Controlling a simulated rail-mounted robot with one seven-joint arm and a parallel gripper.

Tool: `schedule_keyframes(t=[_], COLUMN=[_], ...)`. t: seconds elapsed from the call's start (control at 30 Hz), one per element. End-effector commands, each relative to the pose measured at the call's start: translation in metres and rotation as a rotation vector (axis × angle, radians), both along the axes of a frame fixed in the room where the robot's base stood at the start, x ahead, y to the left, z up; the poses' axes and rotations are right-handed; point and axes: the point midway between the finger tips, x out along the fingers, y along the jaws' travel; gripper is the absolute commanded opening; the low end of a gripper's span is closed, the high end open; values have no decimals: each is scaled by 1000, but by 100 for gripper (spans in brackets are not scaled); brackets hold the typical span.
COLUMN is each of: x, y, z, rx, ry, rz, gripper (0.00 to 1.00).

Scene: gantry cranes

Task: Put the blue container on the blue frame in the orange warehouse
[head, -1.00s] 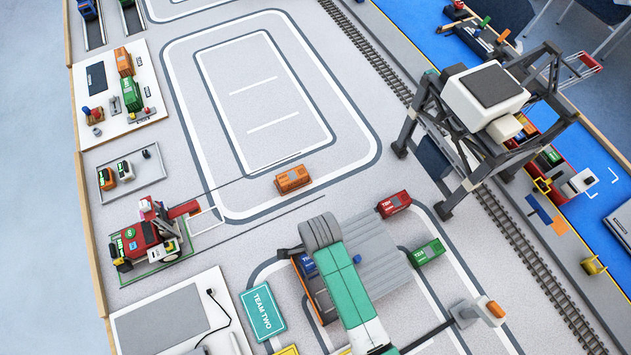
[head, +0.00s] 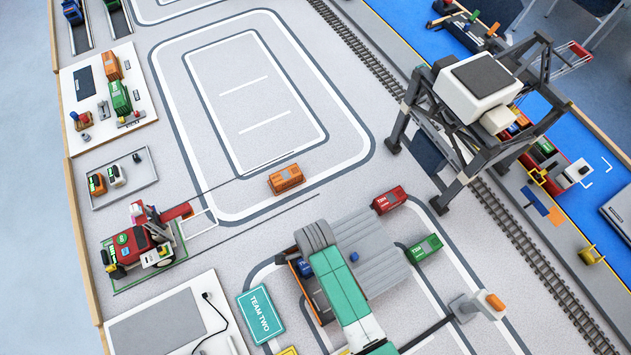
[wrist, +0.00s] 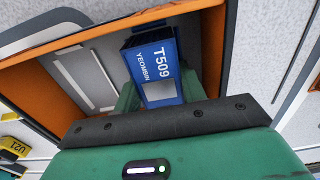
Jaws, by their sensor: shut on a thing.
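The blue container (wrist: 156,70), marked T509 YEOMBIN, is between the green fingers of my gripper (wrist: 157,92) in the wrist view. My gripper is shut on it. In the head view, a small part of the blue container (head: 304,266) shows beside my green arm, at the open side of the orange warehouse (head: 296,285). The warehouse has a grey ribbed roof (head: 378,248), partly covered by my arm. Its orange edge (wrist: 110,22) surrounds the container in the wrist view.
A red container (head: 388,200) and a green container (head: 424,248) stand close to the warehouse's right side. An orange container (head: 286,179) lies on the road behind. A TEAM TWO sign (head: 260,313) lies left of the warehouse.

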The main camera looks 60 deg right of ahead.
Motion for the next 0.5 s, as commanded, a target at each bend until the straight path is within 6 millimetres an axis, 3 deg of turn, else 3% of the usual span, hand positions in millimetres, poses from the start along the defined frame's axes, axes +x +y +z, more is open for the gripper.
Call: schedule_keyframes(t=[0.07, 0.1, 0.2, 0.37, 0.5], x=[-3, -3, -4, -5, -4], y=[2, 2, 2, 3, 2], z=[-11, -12, -13, -7, 27], rx=[2, 2, 2, 3, 2], ry=[4, 4, 4, 5, 4], rz=[1, 1, 0, 0, 1], gripper=[16, 43, 59, 62, 62])
